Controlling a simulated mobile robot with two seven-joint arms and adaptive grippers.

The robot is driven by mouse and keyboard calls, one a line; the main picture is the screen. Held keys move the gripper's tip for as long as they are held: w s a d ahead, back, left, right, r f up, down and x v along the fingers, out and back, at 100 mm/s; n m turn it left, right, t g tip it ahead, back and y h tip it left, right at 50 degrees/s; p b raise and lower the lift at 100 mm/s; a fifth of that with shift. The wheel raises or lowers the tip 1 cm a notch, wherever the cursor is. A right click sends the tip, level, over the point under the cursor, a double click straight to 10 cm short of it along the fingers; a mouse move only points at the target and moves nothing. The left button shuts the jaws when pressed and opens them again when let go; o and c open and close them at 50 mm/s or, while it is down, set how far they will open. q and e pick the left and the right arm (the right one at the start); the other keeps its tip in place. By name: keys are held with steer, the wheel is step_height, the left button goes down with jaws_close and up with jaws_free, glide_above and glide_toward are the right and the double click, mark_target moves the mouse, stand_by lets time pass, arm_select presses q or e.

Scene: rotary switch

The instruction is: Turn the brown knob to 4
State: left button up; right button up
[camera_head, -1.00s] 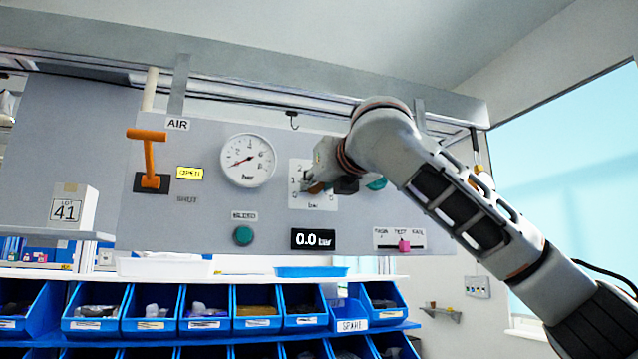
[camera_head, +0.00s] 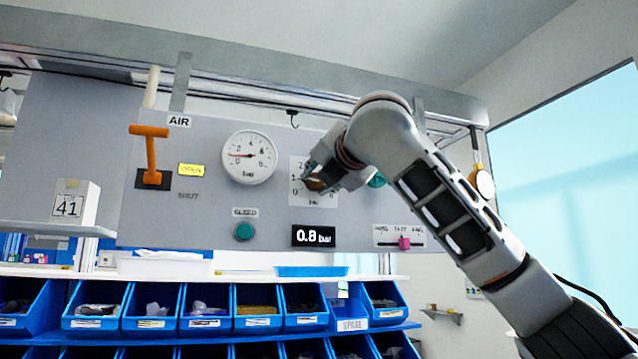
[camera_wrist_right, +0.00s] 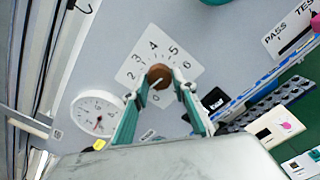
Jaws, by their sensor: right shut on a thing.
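The brown knob (camera_head: 315,184) sits on a white numbered dial plate (camera_head: 298,192) on the grey panel. My right gripper (camera_head: 318,180) is at the knob and hides much of the plate's right side. In the right wrist view, the two fingers of the right gripper (camera_wrist_right: 162,80) are shut on the brown knob (camera_wrist_right: 160,74), one on each side. The numbers 2 to 6 show around the knob on the dial plate (camera_wrist_right: 134,72). A pale mark on the knob points to the lower left, away from 4. The digital display (camera_head: 314,236) reads 0.8 bar. My left gripper is not in view.
A round gauge (camera_head: 249,157) is left of the dial, with an orange lever (camera_head: 151,155) further left. A green button (camera_head: 244,231) and a pink slider (camera_head: 404,243) are lower on the panel. Blue bins (camera_head: 205,310) stand below.

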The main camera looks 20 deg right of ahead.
steer(key=shift+m, duration=0.9)
steer(key=shift+a+m+b, duration=0.1)
steer(key=shift+m+b, duration=0.45)
steer(key=shift+m, duration=0.45)
steer(key=shift+m+b, duration=0.3)
steer(key=shift+m, duration=0.6)
steer(key=m, duration=0.2)
steer(key=shift+m+b, duration=0.4)
steer(key=m+b, duration=0.1)
steer(key=m, duration=0.5)
steer(key=shift+b, duration=0.4)
steer(key=m+b, duration=0.1)
steer(key=m, duration=0.3)
steer(key=shift+r+m, duration=0.1)
steer(key=shift+m, duration=0.3)
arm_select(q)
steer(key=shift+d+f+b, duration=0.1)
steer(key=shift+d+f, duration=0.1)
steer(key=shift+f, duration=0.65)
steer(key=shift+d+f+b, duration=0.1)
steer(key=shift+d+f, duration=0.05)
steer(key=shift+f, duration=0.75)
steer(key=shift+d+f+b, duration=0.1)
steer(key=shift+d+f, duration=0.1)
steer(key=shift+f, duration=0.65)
arm_select(e)
steer(key=shift+m, duration=2.2)
